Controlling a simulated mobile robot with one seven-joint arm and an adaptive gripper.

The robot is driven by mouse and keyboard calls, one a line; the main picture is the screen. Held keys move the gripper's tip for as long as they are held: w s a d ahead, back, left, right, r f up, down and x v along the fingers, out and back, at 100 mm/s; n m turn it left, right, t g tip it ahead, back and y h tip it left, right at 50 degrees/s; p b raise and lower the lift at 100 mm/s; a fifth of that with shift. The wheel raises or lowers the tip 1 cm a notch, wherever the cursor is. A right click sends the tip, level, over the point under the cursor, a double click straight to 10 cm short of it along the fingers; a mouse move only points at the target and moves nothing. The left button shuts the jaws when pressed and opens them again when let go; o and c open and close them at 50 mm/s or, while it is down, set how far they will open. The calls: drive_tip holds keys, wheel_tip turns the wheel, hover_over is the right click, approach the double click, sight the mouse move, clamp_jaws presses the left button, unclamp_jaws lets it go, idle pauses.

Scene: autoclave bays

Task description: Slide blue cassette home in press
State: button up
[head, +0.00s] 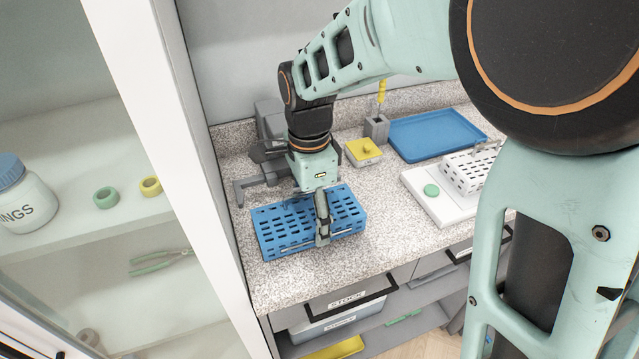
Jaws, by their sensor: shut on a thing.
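The blue cassette (285,238) is a flat perforated box on the speckled counter at its left end. My gripper (323,238) reaches down over it and is shut on its front side, right of its middle. The grey press (268,150) stands at the back left of the counter, behind the cassette. A grey bar of it reaches left near the cassette's back left corner. My wrist hides part of the press and its opening, so I cannot tell whether the cassette touches it.
A yellow-lidded box (364,152), a grey holder (376,130) and a blue tray (436,134) stand to the right at the back. A white perforated cassette (468,172) rests on a white base with a green disc (431,190). A cabinet post (200,150) borders the counter's left.

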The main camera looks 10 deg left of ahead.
drive_tip(key=shift+f, duration=0.5)
drive_tip(key=o, duration=1.4)
